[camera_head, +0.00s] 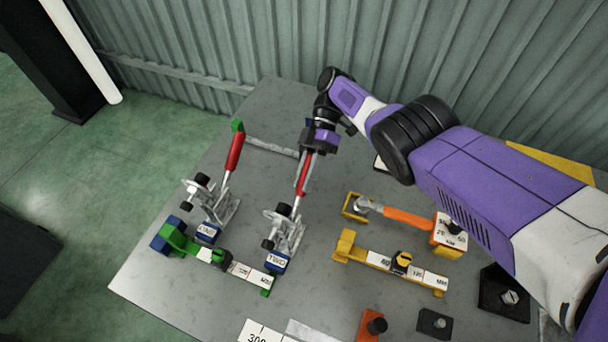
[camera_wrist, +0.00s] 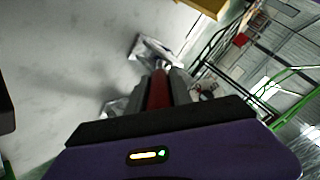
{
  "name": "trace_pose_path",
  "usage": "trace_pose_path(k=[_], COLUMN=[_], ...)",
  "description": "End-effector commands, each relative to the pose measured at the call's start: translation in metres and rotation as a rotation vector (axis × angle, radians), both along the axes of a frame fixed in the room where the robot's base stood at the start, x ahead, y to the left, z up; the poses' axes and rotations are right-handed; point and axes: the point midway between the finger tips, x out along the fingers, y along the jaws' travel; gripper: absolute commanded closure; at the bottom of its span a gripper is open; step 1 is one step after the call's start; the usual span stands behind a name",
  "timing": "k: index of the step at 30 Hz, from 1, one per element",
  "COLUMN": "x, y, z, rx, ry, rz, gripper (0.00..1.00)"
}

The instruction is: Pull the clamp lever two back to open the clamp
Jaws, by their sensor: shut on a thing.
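My gripper (camera_head: 308,160) is shut on this red handle from above and behind. In the wrist view the red handle (camera_wrist: 158,90) sits between the grey fingers, with metal clamp parts (camera_wrist: 155,50) beyond it. The fingertips partly hide the handle. Clamp one (camera_head: 208,205), with its own red lever (camera_head: 233,152), stands to the left, apart from my gripper.
A green fixture bar (camera_head: 205,252) lies before the clamps. To the right are a yellow bar (camera_head: 375,257) and an orange-handled tool (camera_head: 405,215). Small blocks (camera_head: 434,323) lie at the front. A corrugated wall (camera_head: 250,50) stands behind the table.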

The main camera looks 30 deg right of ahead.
Motion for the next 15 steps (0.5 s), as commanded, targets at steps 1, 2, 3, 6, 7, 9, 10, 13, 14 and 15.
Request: trace_pose_path(k=[1,2,3,6,7,9,10,13,14,15], x=[0.0002,0.0002,0.0001,0.0001,0.0001,0.0002,0.0002,0.0001,0.0001,0.0002], y=[-0.0012,-0.0013,-0.0013,-0.0013,-0.0014,-0.0015,-0.0015,-0.0014,-0.0013,-0.0011], z=[0.0004,0.0003,0.0002,-0.0001,-0.0001,-0.0003,-0.0003,-0.0005,-0.0005,-0.0005], rx=[0.001,0.001,0.002,0.001,0.001,0.001,0.001,0.001,0.001,0.001], ry=[-0.001,-0.001,-0.001,-0.002,-0.002,-0.002,-0.001,-0.002,-0.001,-0.001], rz=[-0.002,-0.002,-0.001,-0.002,-0.002,-0.002,-0.002,-0.003,-0.002,-0.002], gripper=[1.0,1.0,1.0,1.0,1.0,1.0,1.0,0.58,0.52,0.52])
